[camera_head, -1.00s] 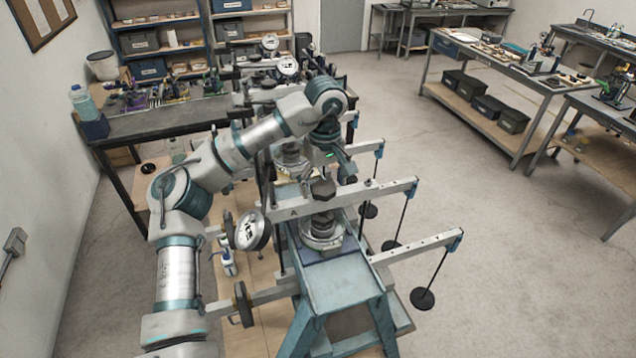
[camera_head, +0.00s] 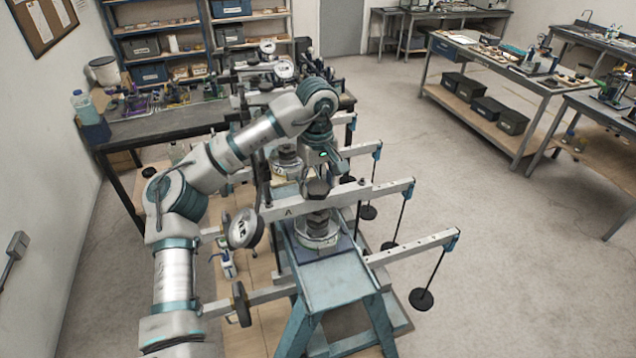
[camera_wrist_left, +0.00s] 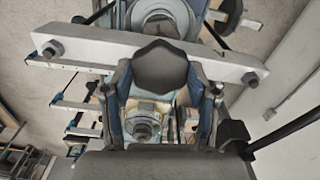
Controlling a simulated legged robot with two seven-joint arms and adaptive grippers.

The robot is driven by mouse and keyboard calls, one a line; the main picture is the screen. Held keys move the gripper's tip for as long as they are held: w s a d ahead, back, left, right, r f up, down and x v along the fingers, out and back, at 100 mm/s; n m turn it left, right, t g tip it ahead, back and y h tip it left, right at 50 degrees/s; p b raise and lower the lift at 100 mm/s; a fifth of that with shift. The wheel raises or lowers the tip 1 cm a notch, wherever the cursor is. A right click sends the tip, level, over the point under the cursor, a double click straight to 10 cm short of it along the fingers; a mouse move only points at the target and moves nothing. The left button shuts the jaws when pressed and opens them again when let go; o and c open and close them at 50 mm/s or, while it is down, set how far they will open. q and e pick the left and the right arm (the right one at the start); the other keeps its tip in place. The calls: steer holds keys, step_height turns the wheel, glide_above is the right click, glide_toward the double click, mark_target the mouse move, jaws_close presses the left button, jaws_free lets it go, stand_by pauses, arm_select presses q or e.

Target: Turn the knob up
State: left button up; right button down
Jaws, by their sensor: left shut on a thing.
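A dark faceted knob (camera_head: 318,188) sits over the middle of a pale lever bar (camera_head: 370,193) on the nearest blue lever frame (camera_head: 340,283). My left gripper (camera_head: 333,168) reaches down to it from behind. In the left wrist view the knob (camera_wrist_left: 160,68) lies between the two fingers of my left gripper (camera_wrist_left: 160,98), which is shut on it. The pale bar (camera_wrist_left: 95,46) crosses behind the knob there. The finger contact is partly hidden in the head view. My right gripper is not in view.
Black weights such as this disc (camera_head: 421,299) hang from lever ends at the right. More lever frames stand behind. A workbench (camera_head: 160,122) is at the back left.

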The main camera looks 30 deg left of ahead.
arm_select(q)
steer(key=shift+f+n, duration=0.1)
steer(key=shift+n, duration=0.4)
steer(key=n+p, duration=0.2)
steer(key=n, duration=0.1)
steer(key=n+p, duration=0.1)
steer(key=n, duration=0.2)
steer(key=shift+n+p, duration=0.3)
steer(key=shift+p, duration=0.05)
steer(key=n+p, duration=0.1)
steer(key=n, duration=0.3)
steer(key=shift+n+p, duration=0.3)
steer(key=shift+p, duration=0.05)
steer(key=n+p, duration=0.1)
steer(key=n, duration=0.2)
steer(key=shift+n, duration=0.3)
steer(key=n, duration=0.3)
steer(key=shift+n+p, duration=0.3)
steer(key=shift+p, duration=0.1)
steer(key=n, duration=0.3)
steer(key=shift+n, duration=1.4)
